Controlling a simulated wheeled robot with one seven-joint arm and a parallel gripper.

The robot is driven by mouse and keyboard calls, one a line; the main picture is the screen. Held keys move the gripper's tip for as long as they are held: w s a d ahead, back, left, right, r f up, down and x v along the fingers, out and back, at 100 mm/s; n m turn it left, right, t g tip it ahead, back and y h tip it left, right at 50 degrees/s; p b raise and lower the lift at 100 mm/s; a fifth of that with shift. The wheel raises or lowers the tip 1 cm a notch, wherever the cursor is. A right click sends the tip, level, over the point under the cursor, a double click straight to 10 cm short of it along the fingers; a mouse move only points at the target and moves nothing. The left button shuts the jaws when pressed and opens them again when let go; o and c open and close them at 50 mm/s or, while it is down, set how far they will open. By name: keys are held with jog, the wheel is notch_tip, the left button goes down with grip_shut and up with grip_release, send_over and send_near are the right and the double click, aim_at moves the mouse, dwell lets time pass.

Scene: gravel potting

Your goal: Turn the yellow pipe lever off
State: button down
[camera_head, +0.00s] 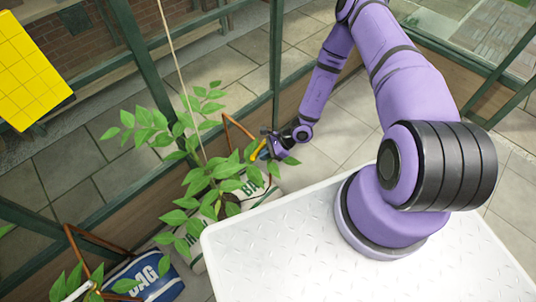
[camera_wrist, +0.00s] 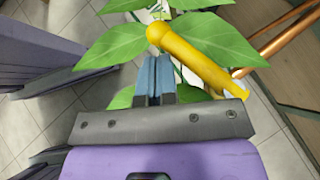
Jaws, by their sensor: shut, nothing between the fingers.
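The yellow pipe lever (camera_wrist: 195,58) shows in the wrist view just beyond my fingertips, running from upper middle down to the right. Its rounded end is near the tips; I cannot tell whether they touch. In the head view the lever (camera_head: 258,150) is small, beside the copper pipe (camera_head: 238,124) and partly among leaves. My gripper (camera_wrist: 155,72) is shut, its two blue-grey fingers together with nothing between them. In the head view my gripper (camera_head: 268,140) is at the lever, at the end of my purple arm. The valve body under the lever is mostly hidden.
A leafy plant (camera_head: 205,180) on a hanging string stands close to the lever, and its leaves surround the fingers. White bags (camera_head: 262,190) and a blue bag (camera_head: 150,278) stand below. A yellow sheet (camera_head: 30,75) hangs at left. Green-framed glass walls (camera_head: 276,50) bound the space.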

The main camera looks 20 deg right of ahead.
jog(key=shift+w+a, duration=0.35)
jog(key=shift+a, duration=0.4)
dwell(0.4)
